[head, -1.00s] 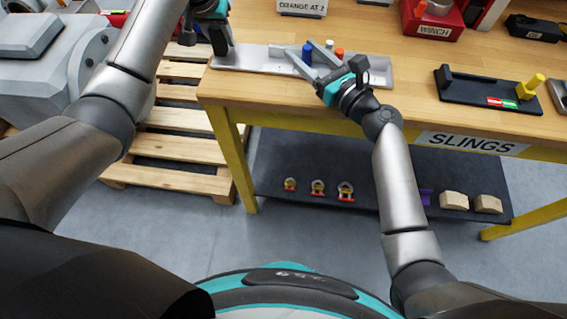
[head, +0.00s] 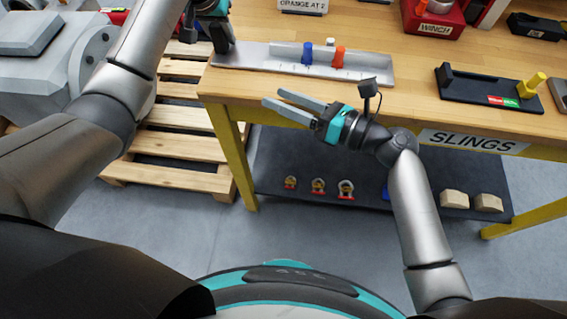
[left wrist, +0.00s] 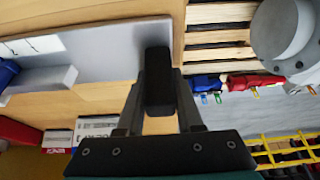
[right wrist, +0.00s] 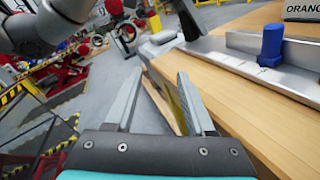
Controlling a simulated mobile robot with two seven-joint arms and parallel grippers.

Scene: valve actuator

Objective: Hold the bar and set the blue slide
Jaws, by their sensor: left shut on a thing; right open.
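The blue slide also shows in the right wrist view (right wrist: 271,45). A black bar (left wrist: 158,80) stands at the fixture's left end. My left gripper (head: 216,22) is shut on this bar; the left wrist view shows it between the fingers. My right gripper (head: 273,97) is open and empty, in front of the fixture near the table's front edge, apart from the slides.
A black fixture (head: 480,93) with a yellow knob stands to the right. A red winch box (head: 432,18) is at the back. The lower shelf (head: 300,165) holds several shackles and wooden blocks. Wooden pallets (head: 170,150) lie left of the table.

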